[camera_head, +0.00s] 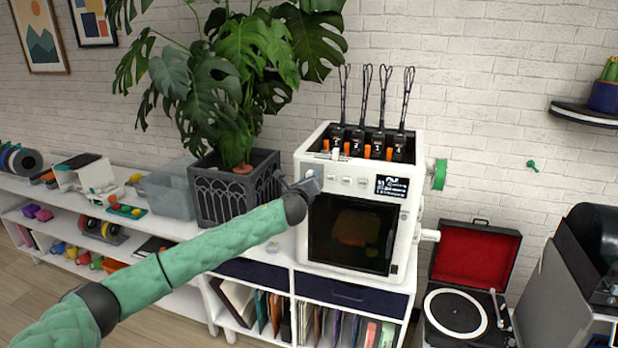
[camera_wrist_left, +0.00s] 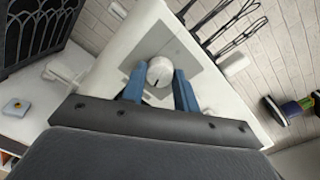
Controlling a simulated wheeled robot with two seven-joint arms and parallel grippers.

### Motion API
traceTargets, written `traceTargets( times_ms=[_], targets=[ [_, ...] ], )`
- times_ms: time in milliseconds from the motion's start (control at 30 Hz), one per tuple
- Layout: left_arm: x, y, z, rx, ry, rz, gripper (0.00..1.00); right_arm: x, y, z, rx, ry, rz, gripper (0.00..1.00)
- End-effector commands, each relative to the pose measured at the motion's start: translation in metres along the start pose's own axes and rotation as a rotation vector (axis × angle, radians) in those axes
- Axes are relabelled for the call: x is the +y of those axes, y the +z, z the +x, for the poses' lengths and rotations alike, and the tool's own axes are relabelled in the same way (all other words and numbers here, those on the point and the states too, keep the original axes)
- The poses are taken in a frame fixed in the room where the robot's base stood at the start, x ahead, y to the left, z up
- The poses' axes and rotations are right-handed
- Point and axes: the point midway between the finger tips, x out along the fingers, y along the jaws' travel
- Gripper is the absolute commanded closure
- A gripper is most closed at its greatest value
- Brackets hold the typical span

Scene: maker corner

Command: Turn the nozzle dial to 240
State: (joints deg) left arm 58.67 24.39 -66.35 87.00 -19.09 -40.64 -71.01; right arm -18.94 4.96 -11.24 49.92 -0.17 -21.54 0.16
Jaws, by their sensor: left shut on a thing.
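The white 3D printer (camera_head: 412,230) stands on the cabinet, with a row of small controls and a dark display (camera_head: 391,187) along its upper front. My left gripper (camera_head: 311,183) is at the left end of this row. In the left wrist view its blue fingers (camera_wrist_left: 159,84) are shut on a round white dial (camera_wrist_left: 160,71), one on each side. A dark pointer mark shows on the dial's face. The dial's scale and the display's text are too small to read. My right gripper is not in view.
A potted plant (camera_head: 236,208) stands close to the printer's left, its leaves overhanging toward it. Thin black loops (camera_head: 366,95) rise from the printer's top. A record player (camera_head: 458,312) is at lower right.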

Motion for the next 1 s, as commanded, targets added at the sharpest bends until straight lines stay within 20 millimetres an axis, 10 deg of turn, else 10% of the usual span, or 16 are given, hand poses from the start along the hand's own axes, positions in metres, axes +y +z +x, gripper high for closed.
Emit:
traceTargets(
  times_ms=[900,933,1000],
  targets=[
    [0.002,-0.004,-0.001,-0.005,0.0,0.172,0.93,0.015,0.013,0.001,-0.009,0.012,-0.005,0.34],
    [0.002,-0.004,-0.001,-0.005,0.0,0.172,0.64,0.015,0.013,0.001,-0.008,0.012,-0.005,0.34],
    [0.002,-0.004,-0.001,-0.006,-0.001,0.172,0.51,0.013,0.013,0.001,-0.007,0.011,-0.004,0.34]
  ],
)
